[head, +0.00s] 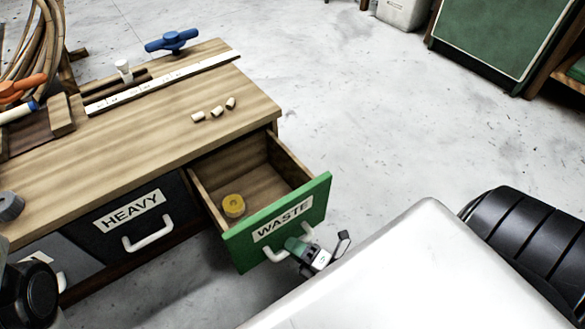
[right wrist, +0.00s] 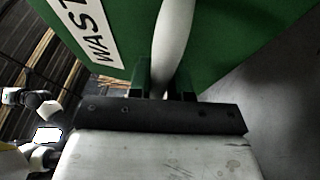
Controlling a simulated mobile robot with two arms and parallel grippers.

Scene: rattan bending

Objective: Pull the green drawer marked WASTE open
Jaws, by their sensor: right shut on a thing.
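The green drawer marked WASTE (head: 277,222) stands well out from the right end of the workbench, and its wooden inside shows. Its white handle (head: 274,255) is on the front below the label. My right gripper (head: 297,246) is at this handle. In the right wrist view its two fingers are shut around the white handle (right wrist: 171,45), close to the green drawer front (right wrist: 225,40). A yellow roll (head: 234,205) lies inside the drawer near the front. My left gripper's fingers do not show.
A dark drawer marked HEAVY (head: 118,222) is shut to the left. The wooden bench top (head: 180,125) holds short light pieces (head: 214,112), a white ruler strip (head: 165,83) and a blue tool (head: 172,41). The grey floor (head: 370,130) right of the bench is clear.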

